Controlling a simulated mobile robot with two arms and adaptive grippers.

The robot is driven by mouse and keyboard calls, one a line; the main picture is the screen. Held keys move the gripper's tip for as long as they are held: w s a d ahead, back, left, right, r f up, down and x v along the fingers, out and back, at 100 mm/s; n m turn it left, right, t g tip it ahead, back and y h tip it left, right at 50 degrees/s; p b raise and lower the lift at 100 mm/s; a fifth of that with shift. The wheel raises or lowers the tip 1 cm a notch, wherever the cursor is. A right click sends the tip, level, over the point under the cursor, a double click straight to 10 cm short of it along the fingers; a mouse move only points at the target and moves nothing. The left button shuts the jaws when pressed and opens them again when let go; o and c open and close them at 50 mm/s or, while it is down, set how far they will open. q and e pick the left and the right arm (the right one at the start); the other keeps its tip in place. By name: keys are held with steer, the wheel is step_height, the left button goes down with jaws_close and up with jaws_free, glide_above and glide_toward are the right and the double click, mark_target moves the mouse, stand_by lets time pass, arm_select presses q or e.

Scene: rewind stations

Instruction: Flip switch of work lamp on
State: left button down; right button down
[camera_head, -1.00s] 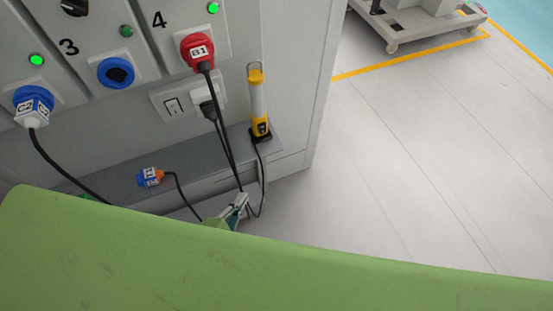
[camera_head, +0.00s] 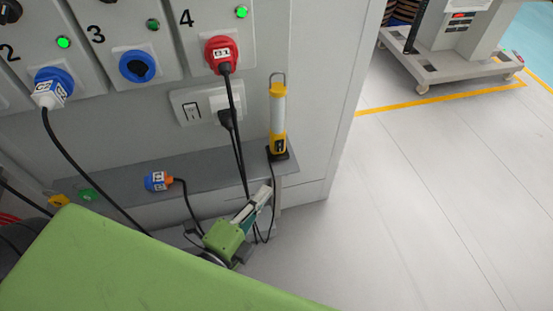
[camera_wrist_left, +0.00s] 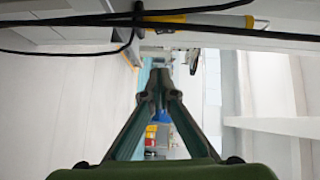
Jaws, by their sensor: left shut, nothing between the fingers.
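The work lamp (camera_head: 278,112) stands upright at the right end of the grey shelf, with a pale tube, yellow ends and a wire hook on top. Its switch is too small to make out clearly. In the wrist view the lamp (camera_wrist_left: 205,20) lies across the top, with dark cables in front. My left gripper (camera_head: 265,191) is shut and empty, below the lamp and just in front of the shelf edge, apart from the lamp. Its closed fingertips show in the wrist view (camera_wrist_left: 159,78). My right gripper is out of view.
A red plug (camera_head: 221,54) and a blue-white plug (camera_head: 52,86) sit in the cabinet panel. A black plug (camera_head: 226,118) is in the wall socket. A loose blue plug (camera_head: 156,181) lies on the shelf (camera_head: 120,178). Cables hang near my left gripper.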

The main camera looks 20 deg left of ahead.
arm_select(q)
glide_toward(280, 147)
steer(key=w+d+f, duration=0.1)
steer(key=w+d, duration=0.2)
steer(key=d, duration=0.1)
steer(key=shift+w+a+f, duration=0.2)
steer(key=shift+w+a, duration=0.3)
steer(key=shift+w, duration=0.3)
steer(key=shift+w+a+f, duration=0.2)
steer(key=shift+w+a, duration=0.3)
steer(key=shift+w, duration=0.3)
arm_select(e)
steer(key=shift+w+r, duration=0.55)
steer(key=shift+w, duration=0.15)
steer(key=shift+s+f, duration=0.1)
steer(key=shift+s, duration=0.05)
